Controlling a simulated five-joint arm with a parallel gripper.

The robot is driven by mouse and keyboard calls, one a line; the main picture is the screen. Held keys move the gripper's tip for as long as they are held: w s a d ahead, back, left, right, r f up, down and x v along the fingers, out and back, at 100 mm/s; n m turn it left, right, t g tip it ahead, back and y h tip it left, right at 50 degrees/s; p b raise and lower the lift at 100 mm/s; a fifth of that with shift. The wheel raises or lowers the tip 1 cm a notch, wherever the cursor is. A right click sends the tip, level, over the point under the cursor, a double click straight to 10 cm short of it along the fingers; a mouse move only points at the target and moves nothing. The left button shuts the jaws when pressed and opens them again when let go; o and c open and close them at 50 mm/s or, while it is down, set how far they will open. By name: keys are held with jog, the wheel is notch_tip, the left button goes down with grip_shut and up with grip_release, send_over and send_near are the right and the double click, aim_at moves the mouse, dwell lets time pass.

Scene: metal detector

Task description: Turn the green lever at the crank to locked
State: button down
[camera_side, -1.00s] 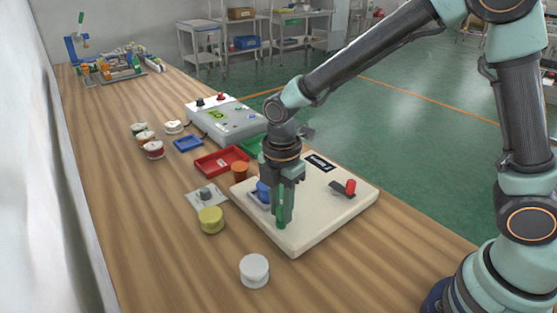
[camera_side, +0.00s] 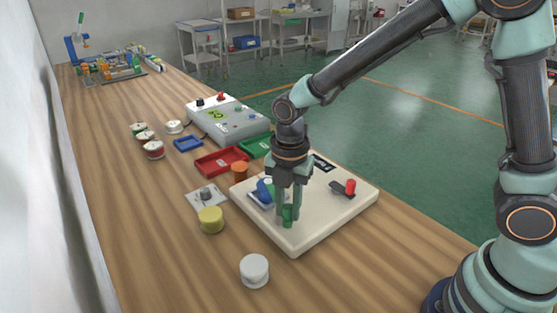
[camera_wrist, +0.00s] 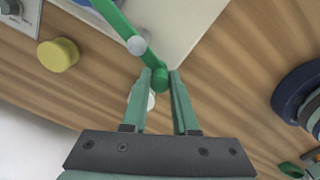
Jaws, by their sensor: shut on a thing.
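The green lever (camera_wrist: 128,28) runs as a bar from the top of the wrist view to an upright green knob at its end. My gripper (camera_wrist: 161,80) is shut on that knob, one finger on each side. In the side view my gripper (camera_side: 287,218) points straight down over the near part of the cream board (camera_side: 318,228), and the green knob shows low between the fingers. The lever's pivot is hidden behind my gripper in the side view. I cannot read any locked mark.
A blue lever (camera_side: 265,190) is just left of my gripper, and a red-knobbed lever (camera_side: 350,188) is to the right on the board. A yellow cylinder (camera_side: 211,220) and a white cylinder (camera_side: 254,270) stand on the wooden table in front. Trays and a grey box lie behind.

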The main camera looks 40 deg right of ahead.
jog(key=shift+r, duration=0.1)
jog(key=c, duration=0.7)
grip_release()
notch_tip(320, 180, up, 12)
jog(key=s+d+r+m+t, duration=0.1)
jog(key=d+m, duration=0.3)
jog(key=m, duration=0.4)
jog(key=s+d+r+m+t, duration=0.1)
jog(key=s+d+m+t, duration=0.1)
jog(key=s+d+m, duration=0.2)
jog(key=s+d+r+m+t, duration=0.1)
jog(key=d+m, duration=0.4)
jog(key=m, duration=0.6)
jog(key=shift+s+m+t, duration=0.3)
jog(key=shift+s+t, duration=0.5)
jog(key=shift+s, duration=0.1)
